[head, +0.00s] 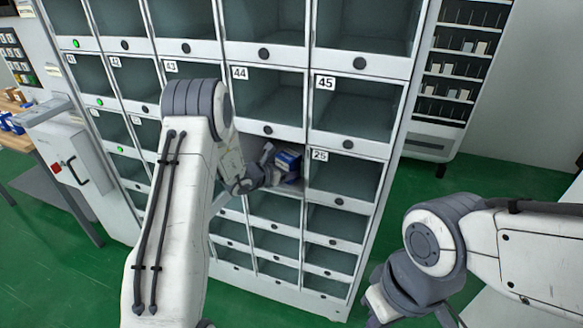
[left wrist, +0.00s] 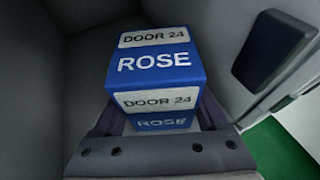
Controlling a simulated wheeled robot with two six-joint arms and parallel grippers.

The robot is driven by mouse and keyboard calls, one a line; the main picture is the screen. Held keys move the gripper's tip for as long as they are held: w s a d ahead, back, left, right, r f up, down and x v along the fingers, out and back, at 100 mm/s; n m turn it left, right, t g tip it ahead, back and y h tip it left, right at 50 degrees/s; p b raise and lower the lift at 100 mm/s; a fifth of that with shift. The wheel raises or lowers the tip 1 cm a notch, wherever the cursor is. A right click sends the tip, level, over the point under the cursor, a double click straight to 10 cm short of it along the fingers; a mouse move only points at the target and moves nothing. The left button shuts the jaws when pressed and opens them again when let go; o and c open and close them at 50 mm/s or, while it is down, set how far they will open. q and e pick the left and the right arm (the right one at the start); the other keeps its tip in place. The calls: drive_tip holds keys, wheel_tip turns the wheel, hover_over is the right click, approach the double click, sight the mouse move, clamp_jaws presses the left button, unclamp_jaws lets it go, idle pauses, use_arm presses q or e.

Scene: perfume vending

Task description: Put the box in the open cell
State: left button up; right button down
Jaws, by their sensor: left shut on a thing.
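The box (head: 288,165) is blue and white. In the left wrist view the box (left wrist: 155,62) reads "DOOR 24" and "ROSE" on two faces. My left gripper (head: 272,170) is shut on it, with a finger on each side. The box is at the open cell (head: 297,152), left of the cell labelled 25, and grey cell walls surround it in the wrist view. My left arm hides part of the cell and its label. My right gripper (head: 405,310) is low at the right, cut by the lower edge, and its fingers are not clear.
The locker cabinet (head: 265,54) has rows of windowed cells, including 43, 44 and 45. An open door panel (left wrist: 273,50) stands at the right in the wrist view.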

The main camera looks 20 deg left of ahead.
sight(289, 166)
use_arm(q)
drive_tip(key=shift+f, duration=0.15)
drive_tip(key=o, duration=1.4)
drive_tip(key=shift+r, duration=0.25)
drive_tip(key=b+v, duration=0.1)
drive_tip(key=v, duration=0.5)
drive_tip(key=shift+s+a, duration=0.15)
drive_tip(key=shift+s, duration=0.05)
drive_tip(key=shift+s+a+r, duration=0.15)
drive_tip(key=shift+s+r, duration=0.1)
drive_tip(key=shift+s, duration=0.2)
